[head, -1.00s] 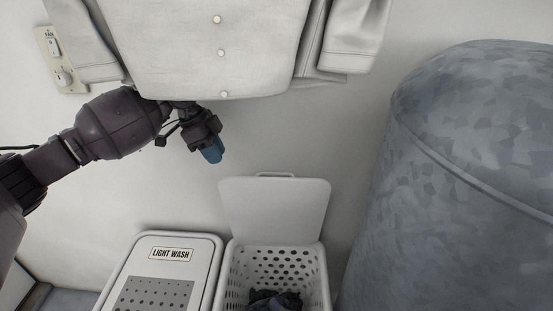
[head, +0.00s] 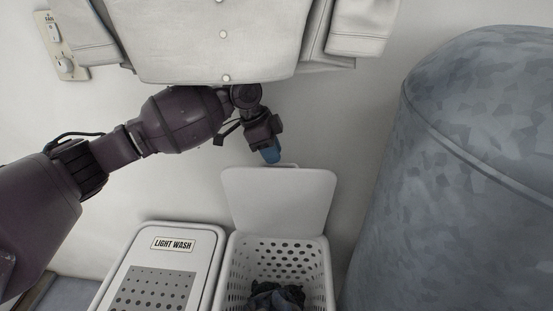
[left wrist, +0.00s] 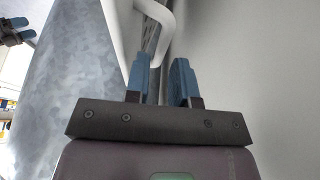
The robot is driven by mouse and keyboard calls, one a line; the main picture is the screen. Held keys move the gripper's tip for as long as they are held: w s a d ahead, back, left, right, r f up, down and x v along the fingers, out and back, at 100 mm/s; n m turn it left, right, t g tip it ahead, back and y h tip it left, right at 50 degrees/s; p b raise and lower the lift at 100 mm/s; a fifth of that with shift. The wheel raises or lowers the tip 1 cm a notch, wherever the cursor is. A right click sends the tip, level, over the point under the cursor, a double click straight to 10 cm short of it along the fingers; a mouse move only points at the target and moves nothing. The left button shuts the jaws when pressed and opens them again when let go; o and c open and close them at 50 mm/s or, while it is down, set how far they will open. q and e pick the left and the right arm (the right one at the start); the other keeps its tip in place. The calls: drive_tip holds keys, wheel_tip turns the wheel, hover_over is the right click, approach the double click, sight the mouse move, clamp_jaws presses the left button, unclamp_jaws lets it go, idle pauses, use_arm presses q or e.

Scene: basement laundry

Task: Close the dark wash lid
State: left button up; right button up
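The dark wash lid (head: 278,200) is a white panel standing open, tilted up at the back of a white perforated basket (head: 323,262) with dark clothes (head: 275,297) inside. A small handle (head: 288,165) runs along the lid's top edge. My left gripper (head: 271,156) hangs at that edge, its blue fingertips overlapping the handle area in the head view. In the left wrist view its fingers (left wrist: 161,62) are parted with nothing between the pads, and the curved white handle (left wrist: 165,40) lies just beyond the tips. My right gripper (left wrist: 24,30) shows small at the upper left, its blue fingers apart.
A closed white basket labelled LIGHT WASH (head: 172,245) stands to the left. A large grey metal tank (head: 470,170) fills the right side. A pale buttoned shirt (head: 215,40) hangs above and behind my left arm. The wall has a switch plate (head: 61,45).

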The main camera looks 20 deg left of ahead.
use_arm(q)
drive_tip(key=shift+x, duration=1.2)
